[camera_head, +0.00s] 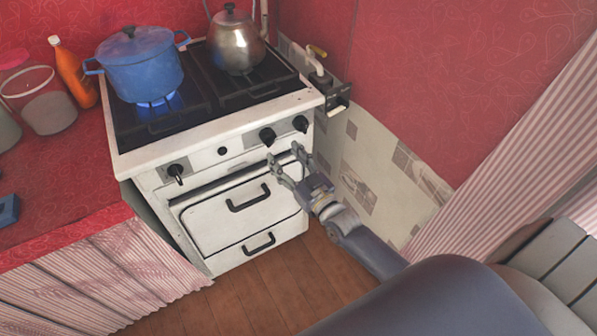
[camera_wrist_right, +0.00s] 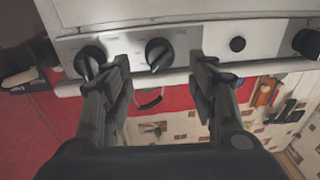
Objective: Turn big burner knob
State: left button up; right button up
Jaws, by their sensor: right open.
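The white stove (camera_head: 240,205) has black knobs on its front panel: a left knob (camera_head: 176,172), a middle-right knob (camera_head: 267,136) and a far-right knob (camera_head: 300,123). I cannot tell which is the big burner knob. My right gripper (camera_head: 284,153) is open and empty, in front of and just below the two right-hand knobs. In the right wrist view, one knob (camera_wrist_right: 158,53) shows beyond the gap between the fingers (camera_wrist_right: 160,65), and another knob (camera_wrist_right: 90,60) is beyond the left finger. No contact with a knob is visible. My left gripper is out of view.
A blue pot (camera_head: 142,70) stands over a lit blue flame, and a metal kettle (camera_head: 236,45) stands on the back right. Oven door handles (camera_head: 249,198) project below the panel. A striped curtain (camera_head: 500,165) hangs at the right. The wooden floor (camera_head: 270,285) before the stove is clear.

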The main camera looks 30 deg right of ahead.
jog(key=s, duration=0.6)
jog(key=shift+s+d+f, duration=0.15)
jog(key=shift+d+f, duration=0.1)
jog(key=shift+d, duration=0.15)
dwell(0.5)
jog(key=s+f+g+h+p, duration=0.1)
jog(key=s+f+g, duration=0.45)
jog(key=f, duration=0.95)
jog(key=s+f+g+h+p, duration=0.1)
jog(key=s+f+g, duration=0.2)
jog(key=s+f, duration=0.8)
jog(key=s+a+f+g, duration=0.1)
jog(key=s+f+g, duration=0.3)
jog(key=s+f, duration=0.5)
jog(key=s+a+f+n+g+p, duration=0.1)
jog(key=s+f+g, duration=0.4)
jog(key=s+f, duration=0.4)
jog(key=s, duration=0.7)
jog(key=shift+s+a+f, duration=0.15)
jog(key=shift+f, duration=0.05)
